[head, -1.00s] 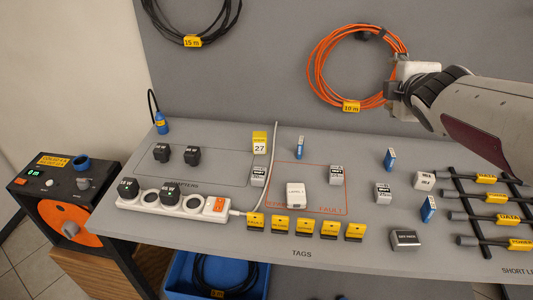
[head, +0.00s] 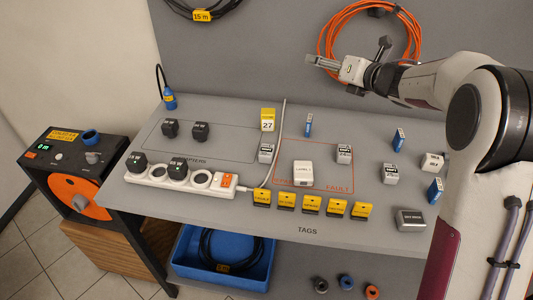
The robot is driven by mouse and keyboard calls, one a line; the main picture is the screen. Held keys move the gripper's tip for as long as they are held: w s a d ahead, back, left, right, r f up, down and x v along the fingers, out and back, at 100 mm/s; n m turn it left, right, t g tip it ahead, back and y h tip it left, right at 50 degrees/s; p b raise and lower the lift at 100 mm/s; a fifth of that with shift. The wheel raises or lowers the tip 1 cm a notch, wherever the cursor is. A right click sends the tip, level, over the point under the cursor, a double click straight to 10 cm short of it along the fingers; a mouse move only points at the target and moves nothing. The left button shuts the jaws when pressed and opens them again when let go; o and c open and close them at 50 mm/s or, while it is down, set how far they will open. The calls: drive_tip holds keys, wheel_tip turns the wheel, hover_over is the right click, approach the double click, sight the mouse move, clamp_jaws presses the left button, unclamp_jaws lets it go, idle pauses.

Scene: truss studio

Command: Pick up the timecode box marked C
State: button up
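Small boxes stand on the grey bench. Blue ones are at the back middle (head: 308,125), at the right (head: 399,139) and at the far right (head: 435,190). Grey ones with white labels are at the left (head: 265,153), middle (head: 344,153) and right (head: 391,174). The lettering is too small to read, so I cannot tell which box is marked C. My gripper (head: 311,60) is above the back of the bench in front of the back panel, pointing left, apart from all the boxes. Nothing shows in it. Its finger gap is unclear.
A white box (head: 303,173) lies inside the orange outline. Yellow tags (head: 312,205) line the front edge. A power strip (head: 190,180) with black adapters is at left. An orange cable coil (head: 418,40) hangs behind my gripper. My arm hides the bench's right end.

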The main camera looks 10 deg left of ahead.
drive_tip(key=s+a+f+n+g+y, duration=0.25)
drive_tip(key=a+f+n+g, duration=0.3)
drive_tip(key=f+n, duration=0.35)
drive_tip(key=n+g+y, duration=0.2)
drive_tip(key=n+g, duration=0.4)
drive_tip(key=n, duration=0.1)
approach(268, 150)
drive_tip(key=a, duration=0.3)
drive_tip(key=shift+s, duration=0.35)
drive_tip(key=shift+h, duration=0.25)
drive_tip(key=shift+x, duration=1.25)
drive_tip(key=shift+a, duration=0.1)
drive_tip(key=shift+w+a, duration=0.1)
drive_tip(key=shift+a+f, duration=0.45)
drive_tip(key=shift+w+x, duration=0.15)
drive_tip(key=shift+x, duration=0.8)
drive_tip(key=shift+w+x, duration=0.1)
drive_tip(key=shift+x, duration=0.8)
